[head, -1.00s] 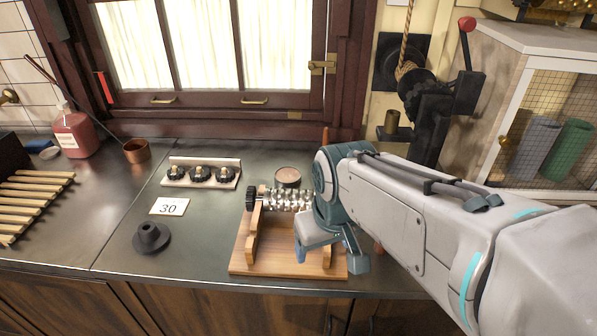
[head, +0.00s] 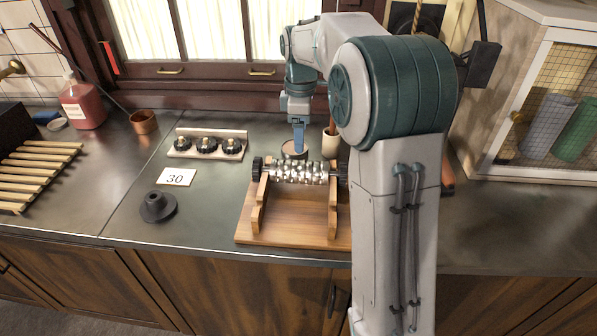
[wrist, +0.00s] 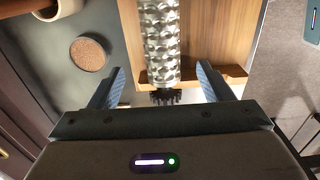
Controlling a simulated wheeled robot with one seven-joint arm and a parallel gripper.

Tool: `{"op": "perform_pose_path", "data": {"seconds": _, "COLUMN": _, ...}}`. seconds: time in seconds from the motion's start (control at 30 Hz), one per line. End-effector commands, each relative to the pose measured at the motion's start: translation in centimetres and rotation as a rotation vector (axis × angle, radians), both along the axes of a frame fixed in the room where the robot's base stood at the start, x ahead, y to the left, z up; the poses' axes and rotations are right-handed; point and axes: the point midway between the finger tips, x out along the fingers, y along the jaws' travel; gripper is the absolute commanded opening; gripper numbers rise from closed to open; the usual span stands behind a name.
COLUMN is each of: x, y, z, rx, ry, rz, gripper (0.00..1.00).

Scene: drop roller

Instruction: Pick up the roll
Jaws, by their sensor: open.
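The roll (head: 298,173) is a shiny metal cylinder covered in bumps, with dark toothed ends. It lies level across a wooden stand (head: 285,228) on the counter. In the wrist view the roll (wrist: 160,40) runs up the picture, with the stand's wood (wrist: 222,30) to its right and a black toothed end below. My gripper (wrist: 160,82) is open and empty, with one blue finger on each side of the roll's line. In the head view my gripper (head: 299,138) points down just behind the roll, its far finger hidden. I cannot tell its exact height.
A round brown-topped tin (head: 293,152) and a cream cup (head: 331,146) stand behind the roll. A rack with black knobs (head: 207,146), a "30" card (head: 176,177) and a black cone (head: 158,207) are to the left.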

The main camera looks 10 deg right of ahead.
Motion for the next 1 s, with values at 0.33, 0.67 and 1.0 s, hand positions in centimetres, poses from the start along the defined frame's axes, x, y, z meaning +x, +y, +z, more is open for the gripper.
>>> {"op": "perform_pose_path", "data": {"seconds": 0.33, "x": -0.1, "y": 0.1, "z": -6.4, "rx": 0.0, "ry": 0.002, "rz": 0.0, "gripper": 0.73}}
{"op": "perform_pose_path", "data": {"seconds": 0.67, "x": -0.2, "y": 0.2, "z": -9.5, "rx": -0.001, "ry": 0.003, "rz": -0.001, "gripper": 0.73}}
{"op": "perform_pose_path", "data": {"seconds": 1.0, "x": -0.1, "y": 0.3, "z": -12.6, "rx": 0.0, "ry": -0.001, "rz": -0.002, "gripper": 0.73}}
